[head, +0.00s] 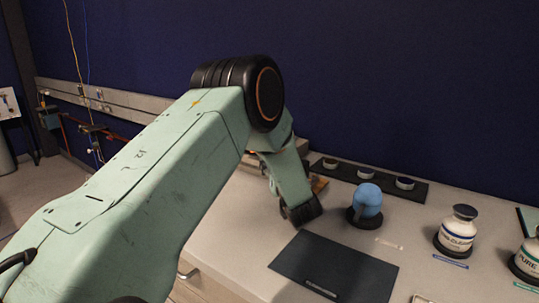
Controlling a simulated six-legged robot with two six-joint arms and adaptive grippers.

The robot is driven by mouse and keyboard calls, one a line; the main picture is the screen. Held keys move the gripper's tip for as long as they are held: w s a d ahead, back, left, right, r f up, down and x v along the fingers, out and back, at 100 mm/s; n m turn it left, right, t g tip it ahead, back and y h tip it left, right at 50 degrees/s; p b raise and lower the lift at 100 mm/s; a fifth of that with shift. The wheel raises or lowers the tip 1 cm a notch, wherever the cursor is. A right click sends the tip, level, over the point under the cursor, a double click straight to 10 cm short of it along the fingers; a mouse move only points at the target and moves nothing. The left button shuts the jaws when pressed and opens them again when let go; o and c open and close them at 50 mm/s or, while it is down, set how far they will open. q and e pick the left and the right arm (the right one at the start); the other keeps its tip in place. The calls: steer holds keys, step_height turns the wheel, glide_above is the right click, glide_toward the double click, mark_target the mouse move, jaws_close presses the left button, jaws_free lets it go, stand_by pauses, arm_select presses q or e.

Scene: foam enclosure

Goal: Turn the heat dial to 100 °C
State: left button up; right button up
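The heat dial cannot be made out; my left arm covers much of the bench's left part. A small orange-red glow (252,152) shows just behind the arm, and what it belongs to is mostly hidden. My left arm reaches in from the left, bends at a black elbow joint and points down to the bench. Its dark end (301,212) is low over the bench, left of the blue round object. The fingers cannot be told apart there, nor whether they hold anything. My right gripper is not in view.
A blue round object (367,200) stands on a dark base. A dark mat (335,268) lies in front. White labelled bottles (458,232) stand at the right. A black strip with several white round pieces (363,175) runs along the back wall. Light bench surface is free between them.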

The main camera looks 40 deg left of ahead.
arm_select(q)
steer(key=x, duration=0.7)
steer(key=shift+w+a, duration=0.1)
steer(key=shift+a, duration=0.05)
jaws_close()
stand_by(0.4)
steer(key=shift+a+b, duration=0.1)
steer(key=shift+b, duration=0.2)
steer(key=m+t+h+b, duration=0.2)
steer(key=s+m+t+h+b, duration=0.1)
steer(key=t+h, duration=0.1)
steer(key=shift+a+f+m, duration=0.2)
steer(key=shift+a+m, duration=0.15)
steer(key=shift+m, duration=0.05)
steer(key=shift+a+r+m+t+h+b, duration=0.1)
steer(key=shift+m+t+h+b, duration=0.6)
steer(key=shift+m+h+b, duration=0.45)
steer(key=shift+a+m+t+h+b, duration=0.1)
steer(key=shift+m+t+h+b, duration=0.75)
steer(key=shift+h, duration=0.6)
steer(key=shift+r, duration=0.1)
